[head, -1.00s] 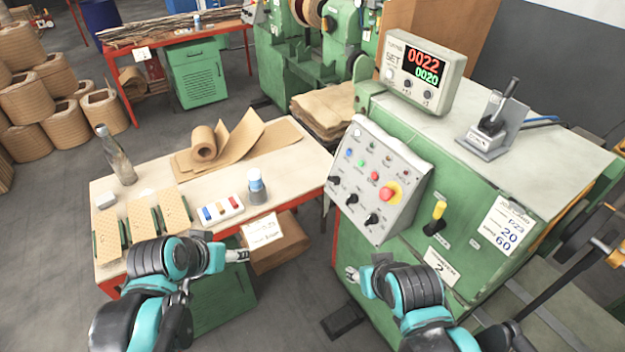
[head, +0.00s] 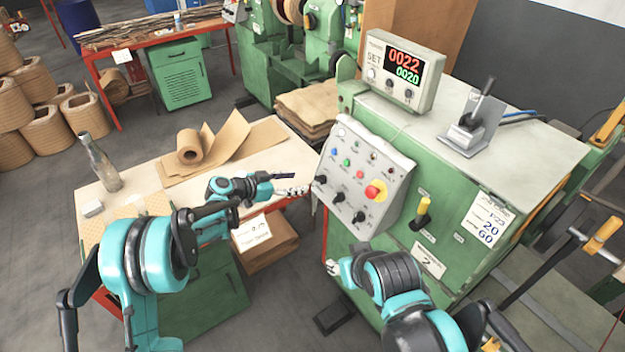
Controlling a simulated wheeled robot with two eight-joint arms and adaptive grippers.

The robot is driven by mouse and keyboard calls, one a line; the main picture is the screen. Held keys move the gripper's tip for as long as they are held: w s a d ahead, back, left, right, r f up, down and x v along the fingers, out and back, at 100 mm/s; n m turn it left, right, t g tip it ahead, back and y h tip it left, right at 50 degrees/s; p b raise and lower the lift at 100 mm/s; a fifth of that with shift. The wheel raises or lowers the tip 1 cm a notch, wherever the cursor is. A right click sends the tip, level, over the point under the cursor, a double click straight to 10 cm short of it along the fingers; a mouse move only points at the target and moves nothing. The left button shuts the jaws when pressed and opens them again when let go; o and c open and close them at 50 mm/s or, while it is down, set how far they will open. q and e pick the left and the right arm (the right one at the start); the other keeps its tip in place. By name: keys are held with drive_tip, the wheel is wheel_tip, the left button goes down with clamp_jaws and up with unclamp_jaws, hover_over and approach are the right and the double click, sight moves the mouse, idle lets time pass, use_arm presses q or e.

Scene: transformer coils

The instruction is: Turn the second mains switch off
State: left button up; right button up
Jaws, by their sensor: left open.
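The sloped grey control panel (head: 366,178) on the green machine carries several black rotary knobs, coloured buttons and a red knob on a yellow base (head: 375,190). The black knobs run along its lower left edge: one at the left (head: 321,180), one in the middle (head: 338,197), one at the lower right (head: 359,216). No readable label shows which is the second mains switch. My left gripper (head: 294,184) is open and empty, just left of the left knob. My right gripper (head: 332,267) is low before the machine; its jaws are unclear.
A counter box (head: 401,71) showing 0022 and 0020 and a lever block (head: 470,130) stand on the machine top. The left table (head: 260,150) holds brown paper (head: 205,145) and a bottle (head: 100,163). Paper sheets (head: 310,105) lie stacked behind it.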

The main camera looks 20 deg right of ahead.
sight(317, 179)
use_arm(q)
drive_tip(key=b+x, duration=0.1)
drive_tip(key=x, duration=0.6)
drive_tip(key=shift+w+d+f+b, duration=0.1)
drive_tip(key=shift+d+f+b, duration=0.05)
drive_tip(key=shift+d+b, duration=0.2)
drive_tip(key=c, duration=1.2)
